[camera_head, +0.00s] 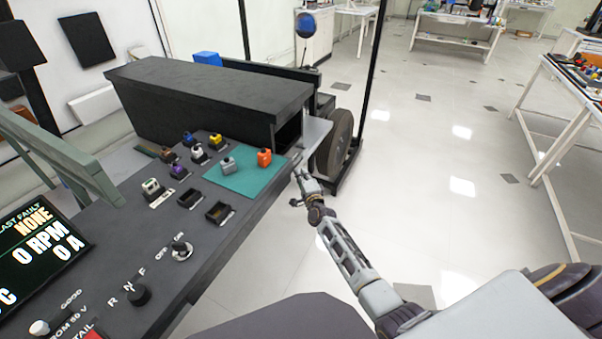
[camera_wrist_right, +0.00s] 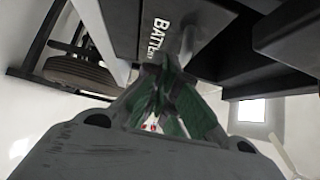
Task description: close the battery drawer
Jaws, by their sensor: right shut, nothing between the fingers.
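The battery drawer shows in the head view as a light grey panel (camera_head: 317,132) standing out from the right end of the long dark housing (camera_head: 205,92). In the right wrist view, a dark face (camera_wrist_right: 145,22) with white "BATTERY" lettering, partly cut off by my fingers, is just ahead. A grey bar that looks like its handle (camera_wrist_right: 187,42) is beside the lettering. My right gripper (camera_head: 303,182) is shut and empty, below and close to the drawer's near end. Its fingers also show in the right wrist view (camera_wrist_right: 158,88); whether they touch the face, I cannot tell. My left gripper is not in view.
A dark wheel (camera_head: 335,142) and a black upright post (camera_head: 362,90) stand beyond the drawer. The dark console (camera_head: 225,225) with coloured blocks, a teal mat (camera_head: 240,180), knobs and a screen (camera_head: 38,245) lies left of my right arm.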

